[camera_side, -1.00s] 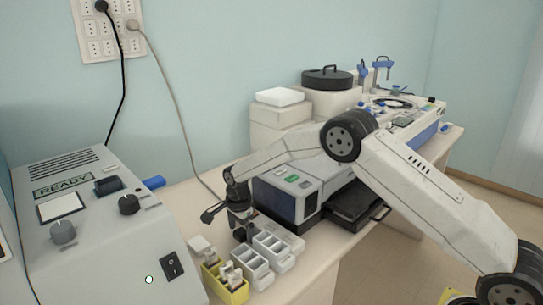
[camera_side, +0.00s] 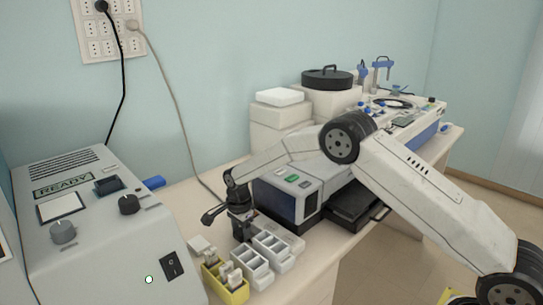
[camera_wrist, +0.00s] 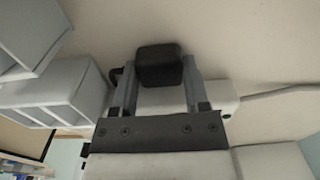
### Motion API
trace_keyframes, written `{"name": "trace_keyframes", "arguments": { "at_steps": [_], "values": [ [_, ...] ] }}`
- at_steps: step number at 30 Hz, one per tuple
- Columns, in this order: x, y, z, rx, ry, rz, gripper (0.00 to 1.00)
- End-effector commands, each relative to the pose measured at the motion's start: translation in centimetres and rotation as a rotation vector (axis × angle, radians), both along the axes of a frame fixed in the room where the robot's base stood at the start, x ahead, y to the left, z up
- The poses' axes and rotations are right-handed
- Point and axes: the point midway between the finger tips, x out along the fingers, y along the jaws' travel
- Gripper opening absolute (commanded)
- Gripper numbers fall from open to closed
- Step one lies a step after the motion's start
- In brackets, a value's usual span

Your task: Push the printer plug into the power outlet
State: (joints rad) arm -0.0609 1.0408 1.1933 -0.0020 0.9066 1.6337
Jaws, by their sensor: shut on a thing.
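My gripper (camera_wrist: 160,88) is shut on a black block, which looks like the printer plug (camera_wrist: 159,64), in the wrist view. Behind the plug and fingers is a white outlet strip (camera_wrist: 217,98) with a small green light. A pale cable runs from the strip to the right. The plug covers part of the strip, and I cannot tell whether it is inserted. In the side view my gripper (camera_side: 241,232) points down low over the table, beside the tray racks; the plug is too small to make out there.
A wall outlet panel (camera_side: 127,48) holds a black plug and a grey plug. White compartment trays (camera_side: 252,265) and a yellow rack (camera_side: 232,291) stand close to my gripper. The printer-like machine (camera_side: 290,187) is behind it, and the grey READY console (camera_side: 110,245) is at left.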

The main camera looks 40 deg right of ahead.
Motion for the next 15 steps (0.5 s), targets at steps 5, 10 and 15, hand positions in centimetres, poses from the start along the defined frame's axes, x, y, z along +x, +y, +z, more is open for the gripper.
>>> {"name": "trace_keyframes", "arguments": {
  "at_steps": [5, 10, 15],
  "values": [
    [0.0, 0.0, 0.1, 0.000, -0.001, 0.000, 0.06],
    [0.0, 0.0, 0.6, 0.000, -0.001, 0.000, 0.06],
    [0.1, 0.0, 2.1, 0.001, -0.002, 0.001, 0.06]
  ]
}}
